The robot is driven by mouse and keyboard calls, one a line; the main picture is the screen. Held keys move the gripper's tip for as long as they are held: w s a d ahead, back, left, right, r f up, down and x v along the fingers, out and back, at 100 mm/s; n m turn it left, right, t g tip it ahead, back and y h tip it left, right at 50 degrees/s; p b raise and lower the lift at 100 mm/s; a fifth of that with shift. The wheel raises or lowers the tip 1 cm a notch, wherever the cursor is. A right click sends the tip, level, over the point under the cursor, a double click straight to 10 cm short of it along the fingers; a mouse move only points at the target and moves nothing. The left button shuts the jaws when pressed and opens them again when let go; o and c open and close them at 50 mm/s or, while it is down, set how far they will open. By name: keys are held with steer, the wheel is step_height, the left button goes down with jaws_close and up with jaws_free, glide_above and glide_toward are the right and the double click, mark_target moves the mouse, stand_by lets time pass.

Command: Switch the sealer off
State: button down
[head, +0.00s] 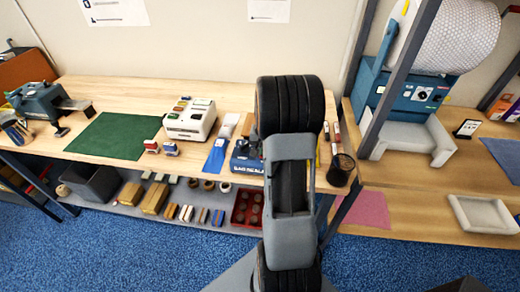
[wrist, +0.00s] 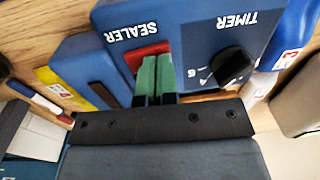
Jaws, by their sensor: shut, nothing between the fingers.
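The sealer (wrist: 195,30) is a blue box with upside-down SEALER and TIMER lettering in the wrist view. Its red switch (wrist: 149,50) sits by the word SEALER, and a black timer knob (wrist: 231,66) sits to the right. My gripper (wrist: 156,62) is shut and empty, its green fingertips at the red switch and covering part of it. I cannot tell whether they touch it or which way the switch is tipped. In the head view the sealer (head: 243,163) is mostly hidden behind my arm, and the gripper is hidden too.
On the bench are a green mat (head: 113,136), a cream device (head: 190,119) with coloured buttons and a black cup (head: 341,170). A blue machine (head: 411,92) with a bubble-wrap roll stands on the right bench behind a grey post. The mat is clear.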

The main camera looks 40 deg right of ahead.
steer(key=shift+s+d+f, duration=0.1)
steer(key=shift+s+f, duration=0.25)
steer(key=shift+s, duration=0.1)
steer(key=shift+s+d, duration=0.35)
steer(key=shift+w+r, duration=0.1)
steer(key=shift+r, duration=0.45)
steer(key=r, duration=0.1)
steer(key=r+b, duration=0.1)
steer(key=r, duration=0.1)
steer(key=shift+s+a, duration=0.1)
steer(key=shift+s, duration=0.1)
steer(key=s+a+r+b, duration=0.2)
steer(key=s+a+r, duration=0.5)
steer(key=s+r, duration=0.2)
steer(key=shift+s+r+b, duration=0.3)
steer(key=shift+s, duration=0.9)
